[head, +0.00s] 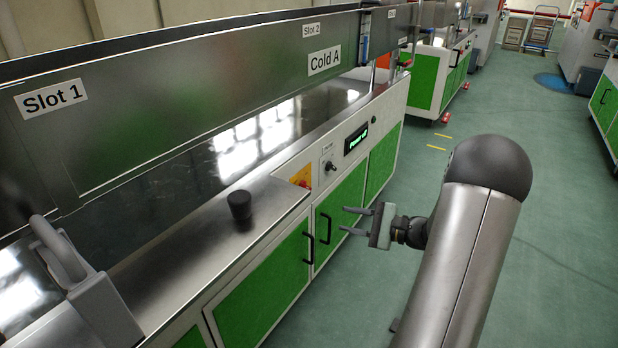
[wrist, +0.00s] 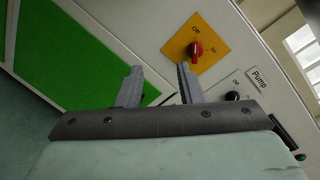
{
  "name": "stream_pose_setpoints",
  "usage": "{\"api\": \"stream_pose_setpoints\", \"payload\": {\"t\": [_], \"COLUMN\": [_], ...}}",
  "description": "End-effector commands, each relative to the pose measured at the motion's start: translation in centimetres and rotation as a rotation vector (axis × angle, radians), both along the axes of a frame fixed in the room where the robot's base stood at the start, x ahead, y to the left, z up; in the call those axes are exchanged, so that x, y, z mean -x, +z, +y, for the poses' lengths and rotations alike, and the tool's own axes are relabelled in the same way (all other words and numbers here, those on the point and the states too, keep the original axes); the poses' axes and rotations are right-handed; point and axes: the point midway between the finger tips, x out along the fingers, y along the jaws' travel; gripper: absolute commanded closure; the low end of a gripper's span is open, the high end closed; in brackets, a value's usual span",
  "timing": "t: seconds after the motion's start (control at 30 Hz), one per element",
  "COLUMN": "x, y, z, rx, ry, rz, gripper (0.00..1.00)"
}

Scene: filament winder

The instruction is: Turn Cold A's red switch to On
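Cold A's red switch (wrist: 195,49) is a rotary knob on a yellow-orange plate (wrist: 212,35) marked Off and On. In the wrist view it is at the upper middle, just beyond the right fingertip. In the head view the red switch (head: 304,184) is small on the machine's front panel, below and left of the Cold A label (head: 324,61). I cannot tell its exact setting. My gripper (head: 352,220) is open and empty in front of the green doors, right of and lower than the switch. In the wrist view my gripper (wrist: 158,78) has its fingers apart, with nothing between them.
A black Pump knob (wrist: 232,96) sits beside the switch plate. A lit green display (head: 356,138) is further along the panel. Black door handles (head: 326,228) stick out below. A black knob (head: 240,206) stands on the steel top. The green floor aisle (head: 560,200) at right is open.

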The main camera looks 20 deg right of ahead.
Motion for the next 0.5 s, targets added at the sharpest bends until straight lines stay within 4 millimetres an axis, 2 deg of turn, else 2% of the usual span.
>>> {"api": "stream_pose_setpoints", "payload": {"t": [0.03,0.1,0.17,0.33,0.5], "x": [0.0,0.1,0.0,-1.4,-4.3], "y": [0.4,0.5,0.5,0.3,0.2], "z": [-2.5,-4.5,-5.3,-4.7,-2.9], "rx": [-0.035,-0.06,-0.07,-0.072,-0.07], "ry": [-0.07,-0.129,-0.154,-0.16,-0.157], "rz": [-0.032,-0.066,-0.08,-0.087,-0.086], "gripper": [0.66,0.66,0.66,0.66,0.66]}}
